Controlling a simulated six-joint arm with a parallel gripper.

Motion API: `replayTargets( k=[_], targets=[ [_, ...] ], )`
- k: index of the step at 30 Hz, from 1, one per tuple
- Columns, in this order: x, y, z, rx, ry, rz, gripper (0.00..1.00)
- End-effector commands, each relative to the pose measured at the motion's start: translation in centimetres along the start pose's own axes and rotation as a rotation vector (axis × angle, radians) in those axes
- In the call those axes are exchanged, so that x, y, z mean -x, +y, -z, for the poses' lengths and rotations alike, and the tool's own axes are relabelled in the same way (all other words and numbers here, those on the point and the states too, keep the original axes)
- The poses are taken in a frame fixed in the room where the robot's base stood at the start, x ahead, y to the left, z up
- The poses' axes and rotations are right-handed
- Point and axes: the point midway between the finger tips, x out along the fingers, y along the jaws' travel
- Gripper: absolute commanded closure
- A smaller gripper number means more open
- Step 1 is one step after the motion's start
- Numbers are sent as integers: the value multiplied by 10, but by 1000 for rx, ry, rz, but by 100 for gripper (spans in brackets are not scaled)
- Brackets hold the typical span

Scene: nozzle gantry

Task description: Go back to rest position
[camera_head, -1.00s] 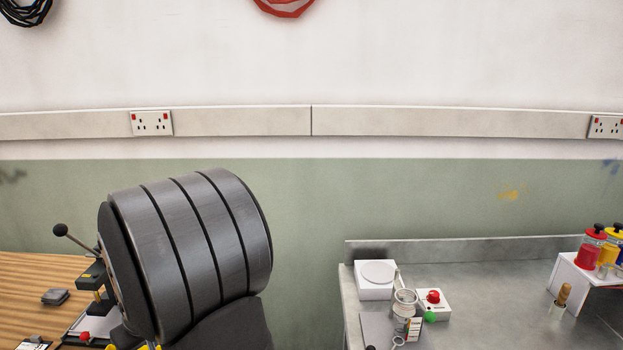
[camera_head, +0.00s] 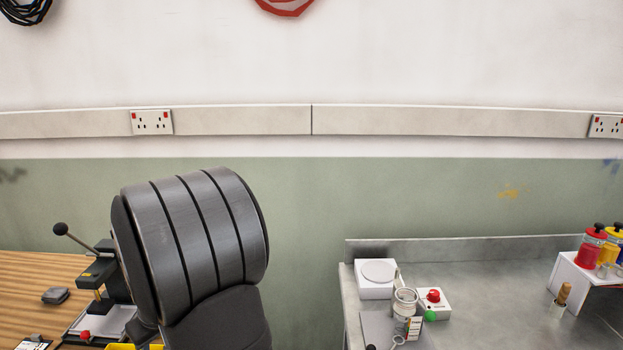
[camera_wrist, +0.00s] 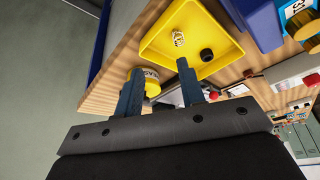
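My gripper (camera_wrist: 159,68) shows in the wrist view with its two dark blue fingers apart. Nothing is held between them. Beyond the fingertips is a yellow tray (camera_wrist: 222,55) holding a small metallic nut-like part (camera_wrist: 178,38) and a small black part (camera_wrist: 206,55). A yellow round object (camera_wrist: 153,83) is on the wooden bench (camera_wrist: 108,88), behind the fingers in the picture. In the head view my arm's dark rounded link fills the lower left, and my gripper does not show there.
In the head view the wooden bench (camera_head: 35,285) at left carries a lever press (camera_head: 98,275). The metal bench (camera_head: 480,285) at right holds a white scale (camera_head: 376,278), a jar (camera_head: 404,302), a red-button box (camera_head: 434,303) and coloured bottles (camera_head: 592,248). Floor and wall lie between the benches.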

Motion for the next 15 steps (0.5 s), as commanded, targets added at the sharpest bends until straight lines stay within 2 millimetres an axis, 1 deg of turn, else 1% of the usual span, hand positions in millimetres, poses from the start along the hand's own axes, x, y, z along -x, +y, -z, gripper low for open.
replayTargets(
  k=[1, 13, 15],
  targets=[
    [8, 8, -3, -4, 3, -2, 64],
    [64, 59, -30, -4, 3, -3, 64],
    [56, 51, -15, 25, -1, 11, 64]
  ],
)
